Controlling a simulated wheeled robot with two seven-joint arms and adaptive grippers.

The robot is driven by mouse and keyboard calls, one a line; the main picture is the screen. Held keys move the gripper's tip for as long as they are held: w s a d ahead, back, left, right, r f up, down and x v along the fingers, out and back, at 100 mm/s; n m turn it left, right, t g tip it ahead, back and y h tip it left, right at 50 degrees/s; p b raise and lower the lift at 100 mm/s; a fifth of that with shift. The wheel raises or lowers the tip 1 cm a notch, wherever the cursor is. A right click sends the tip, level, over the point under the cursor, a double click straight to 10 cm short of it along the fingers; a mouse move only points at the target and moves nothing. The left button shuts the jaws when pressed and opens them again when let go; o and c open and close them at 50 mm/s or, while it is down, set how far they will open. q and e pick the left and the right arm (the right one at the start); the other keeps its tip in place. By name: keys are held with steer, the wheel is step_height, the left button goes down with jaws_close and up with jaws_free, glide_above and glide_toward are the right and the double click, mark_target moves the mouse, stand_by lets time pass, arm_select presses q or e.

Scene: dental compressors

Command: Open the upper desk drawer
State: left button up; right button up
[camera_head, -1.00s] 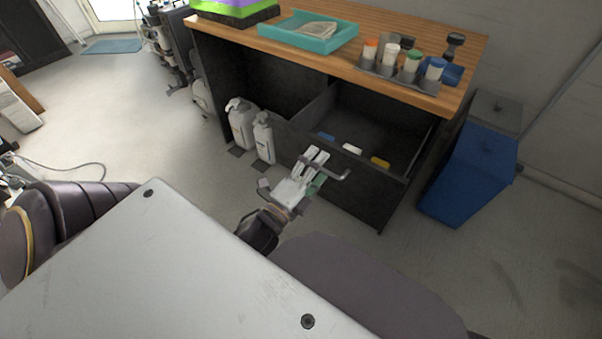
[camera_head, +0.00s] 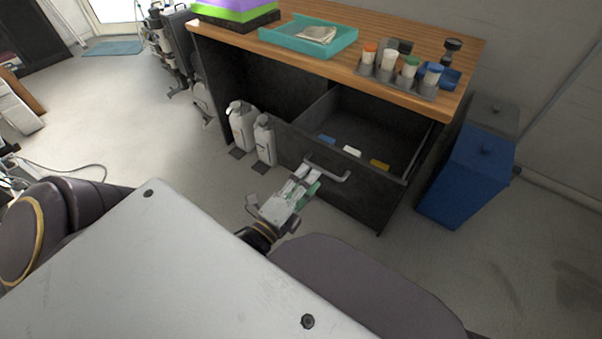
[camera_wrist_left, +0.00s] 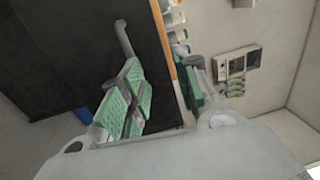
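The desk's upper drawer (camera_head: 335,190) is pulled out, with its dark front facing me and its inside showing. A grey bar handle (camera_head: 328,171) sits on that front, and it also shows in the left wrist view (camera_wrist_left: 124,38). My left gripper (camera_head: 305,178) is just in front of the drawer front, beside the handle's left end. Its green-padded fingers (camera_wrist_left: 128,95) are apart in the left wrist view, with nothing seen held between them. The handle lies beyond the fingertips; whether they touch it is hard to tell. My right gripper is out of view.
Small blue, white and yellow items (camera_head: 352,152) lie in the drawer. White bottles (camera_head: 242,128) stand on the floor left of it. A blue bin (camera_head: 465,175) stands to the right. The wooden desktop (camera_head: 340,72) holds a teal tray (camera_head: 308,47) and a rack of capped containers (camera_head: 398,84).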

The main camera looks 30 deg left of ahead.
arm_select(q)
steer(key=shift+s+f, duration=0.2)
steer(key=shift+s, duration=0.7)
steer(key=shift+p, duration=0.3)
steer(key=shift+p, duration=0.45)
steer(key=shift+a, duration=0.1)
